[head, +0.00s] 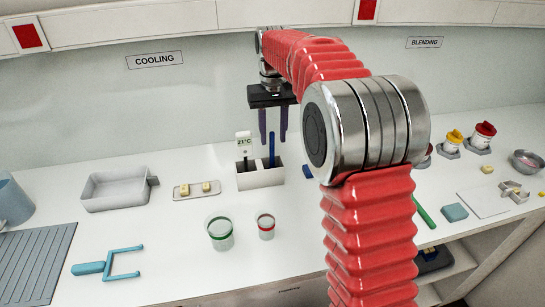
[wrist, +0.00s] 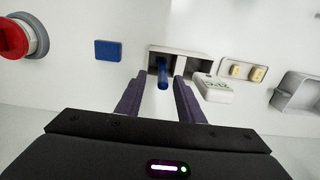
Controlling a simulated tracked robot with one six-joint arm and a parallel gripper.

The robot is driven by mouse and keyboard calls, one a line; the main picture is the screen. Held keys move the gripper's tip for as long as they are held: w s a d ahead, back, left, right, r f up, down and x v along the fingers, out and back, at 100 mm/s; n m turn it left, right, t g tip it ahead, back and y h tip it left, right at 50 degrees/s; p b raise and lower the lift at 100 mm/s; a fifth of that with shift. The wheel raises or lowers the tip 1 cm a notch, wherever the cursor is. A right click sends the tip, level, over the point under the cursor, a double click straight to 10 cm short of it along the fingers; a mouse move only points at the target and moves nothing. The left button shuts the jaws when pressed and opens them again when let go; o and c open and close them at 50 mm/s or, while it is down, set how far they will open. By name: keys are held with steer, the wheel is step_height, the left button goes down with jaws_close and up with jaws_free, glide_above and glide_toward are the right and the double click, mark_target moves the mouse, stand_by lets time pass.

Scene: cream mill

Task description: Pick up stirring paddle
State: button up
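A blue upright handle (head: 272,150), probably the stirring paddle's, stands in a white two-slot holder (head: 262,178) at the back of the counter. Its lower end is hidden inside the holder. My gripper (head: 273,138) points down above the holder, its two dark purple fingers apart and empty. In the wrist view, the blue handle (wrist: 162,74) shows between the open fingertips of my gripper (wrist: 160,82), with the holder (wrist: 190,58) behind it. I cannot tell how far the handle is from the fingers.
A white thermometer (head: 244,145) reading 21°C stands in the holder's left slot. A grey tray (head: 115,200) and a small plate (head: 181,192) with yellow pieces lie to the left. Two jars (head: 220,236) stand in front. A light-blue forked tool (head: 90,268) lies front left.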

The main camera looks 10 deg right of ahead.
steer(key=shift+f, duration=0.3)
glide_above(272, 167)
steer(key=shift+w+d+f, duration=0.1)
steer(key=shift+w+f, duration=0.1)
steer(key=shift+f, duration=1.05)
steer(key=shift+w+f, duration=0.15)
steer(key=shift+f, duration=1.1)
steer(key=shift+c, duration=0.4)
jaws_close()
